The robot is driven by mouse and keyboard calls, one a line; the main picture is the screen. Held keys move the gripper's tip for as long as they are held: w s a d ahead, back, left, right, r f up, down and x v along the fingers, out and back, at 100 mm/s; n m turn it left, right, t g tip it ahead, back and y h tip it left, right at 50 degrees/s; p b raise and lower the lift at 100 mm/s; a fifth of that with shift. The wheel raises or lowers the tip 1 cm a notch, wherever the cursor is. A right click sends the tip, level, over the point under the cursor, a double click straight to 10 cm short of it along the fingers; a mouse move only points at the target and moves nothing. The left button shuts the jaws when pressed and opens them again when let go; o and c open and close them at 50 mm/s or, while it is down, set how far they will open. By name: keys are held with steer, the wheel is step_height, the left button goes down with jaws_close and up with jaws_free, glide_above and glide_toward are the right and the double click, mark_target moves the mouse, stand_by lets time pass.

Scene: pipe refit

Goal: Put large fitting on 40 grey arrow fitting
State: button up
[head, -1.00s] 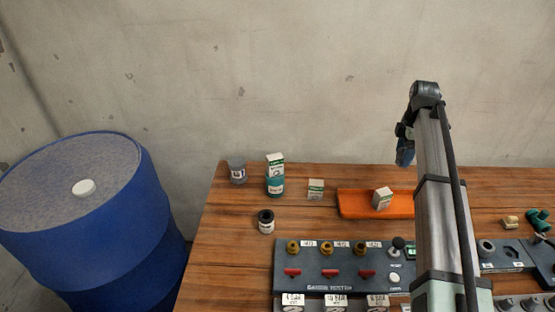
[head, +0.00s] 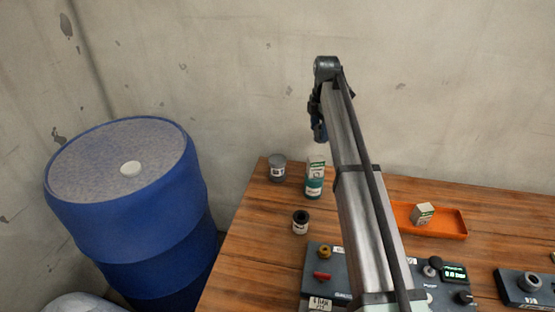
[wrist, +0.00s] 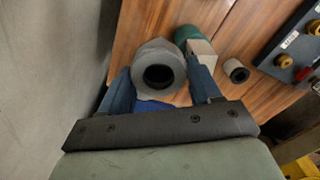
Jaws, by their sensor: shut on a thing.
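My gripper (head: 319,130) is in the air at the back left of the table, above the teal can area. The wrist view shows its blue fingers on either side of a large grey round fitting (wrist: 145,58) with a dark round opening, and it is shut on this fitting. In the head view the arm and gripper mostly hide the held fitting. A grey cylinder (head: 277,168) with a small label stands at the table's back left corner; its label is too small to read. I cannot make out an arrow mark on any fitting.
Tester panels fill the front. A blue barrel (head: 130,235) stands left of the table.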

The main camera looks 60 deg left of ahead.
steer(key=s+a+r+n, duration=0.1)
steer(key=s+a+n, duration=0.1)
steer(key=s+a, duration=0.8)
glide_above(276, 159)
step_height(276, 159, down, 10)
steer(key=shift+s+r, duration=0.1)
steer(key=shift+f, duration=0.2)
steer(key=o, duration=1.1)
steer(key=shift+r, duration=0.15)
step_height(276, 159, up, 12)
steer(key=shift+r, duration=0.1)
